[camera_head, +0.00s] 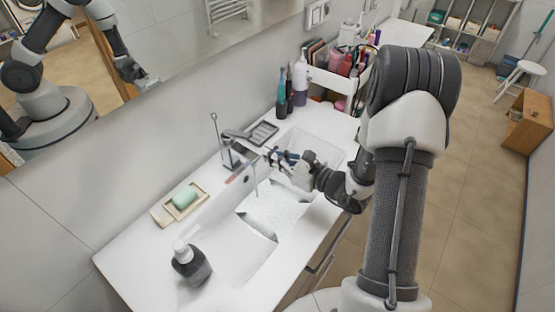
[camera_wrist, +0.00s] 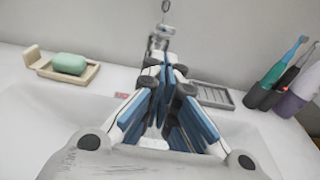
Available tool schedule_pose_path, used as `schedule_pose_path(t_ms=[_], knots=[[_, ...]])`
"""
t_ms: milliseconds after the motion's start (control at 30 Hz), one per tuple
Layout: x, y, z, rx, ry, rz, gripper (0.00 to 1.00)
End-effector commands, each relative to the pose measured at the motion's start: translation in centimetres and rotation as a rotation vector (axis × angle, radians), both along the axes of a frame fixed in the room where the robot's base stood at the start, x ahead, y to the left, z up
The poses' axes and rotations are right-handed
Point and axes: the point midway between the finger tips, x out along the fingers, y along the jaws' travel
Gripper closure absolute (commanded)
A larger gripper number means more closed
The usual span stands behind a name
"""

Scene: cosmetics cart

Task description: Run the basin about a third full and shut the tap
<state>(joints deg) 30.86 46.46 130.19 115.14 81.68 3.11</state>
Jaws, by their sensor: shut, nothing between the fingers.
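The chrome tap (camera_head: 231,152) stands at the wall side of the white basin (camera_head: 305,145), with a thin upright rod beside it. A thin pale streak, looking like running water, drops from the spout into the basin. A bright rippled patch of water (camera_head: 278,208) lies in the basin; its depth is hard to judge. My gripper (camera_head: 272,156) is over the basin, close to the spout, shut and empty. In the wrist view, its closed blue-padded fingers (camera_wrist: 163,82) hide the tap's lower part; the tap's top (camera_wrist: 161,38) shows behind them. I cannot tell whether they touch the tap.
A green soap bar (camera_head: 184,197) lies in a wooden dish at the left. A dark pump bottle (camera_head: 191,264) stands at the near edge. A ribbed dark tray (camera_head: 262,133) is behind the tap. Toothbrush cups (camera_head: 282,105) and a crowded cart are farther back.

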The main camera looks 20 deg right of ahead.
Motion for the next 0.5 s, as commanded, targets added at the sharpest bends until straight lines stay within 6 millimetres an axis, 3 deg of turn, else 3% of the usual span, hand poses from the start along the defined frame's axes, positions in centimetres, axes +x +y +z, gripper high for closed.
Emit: schedule_pose_path(t_ms=[233, 500], knots=[[3.4, 2.4, -0.6, -0.001, -0.002, 0.004, 1.00], [4.8, 3.3, -0.7, -0.001, 0.000, 0.002, 1.00]])
